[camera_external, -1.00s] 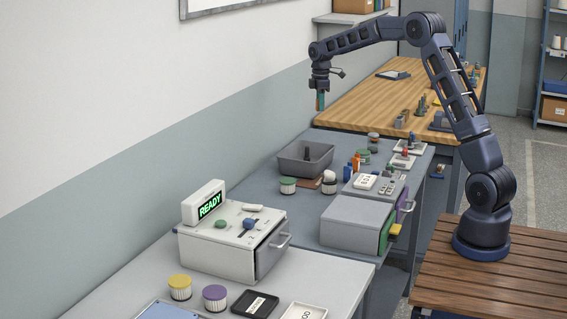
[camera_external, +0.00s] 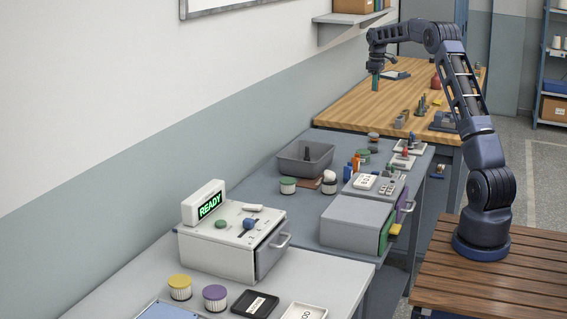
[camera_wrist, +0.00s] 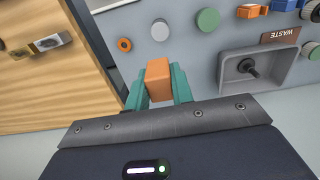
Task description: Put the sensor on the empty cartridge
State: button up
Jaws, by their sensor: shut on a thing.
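My gripper (camera_external: 376,83) is raised over the near part of the wooden table in the external view. In the wrist view my gripper (camera_wrist: 158,84) has its teal fingers shut on an orange block (camera_wrist: 158,76); I cannot tell for sure that it is the sensor. Round ribbed containers, possibly cartridges, stand on the benches: one yellow-topped (camera_external: 180,289), one purple-topped (camera_external: 215,298), one green-topped (camera_external: 288,186) and one white-topped (camera_external: 329,184). I cannot tell which, if any, is the empty cartridge.
A grey bin (camera_external: 293,166) stands on the middle bench, beside a WASTE sign in the wrist view (camera_wrist: 280,36). A white box with a READY display (camera_external: 210,206) and a grey drawer unit (camera_external: 354,220) stand nearer. Small parts crowd the middle bench. The wooden table's left part (camera_external: 348,104) is clear.

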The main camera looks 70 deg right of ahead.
aim_at(373, 134)
notch_tip(373, 134, down, 20)
jog(key=shift+r, duration=0.2)
dwell(0.4)
jog(key=shift+f, duration=0.1)
jog(key=o, duration=1)
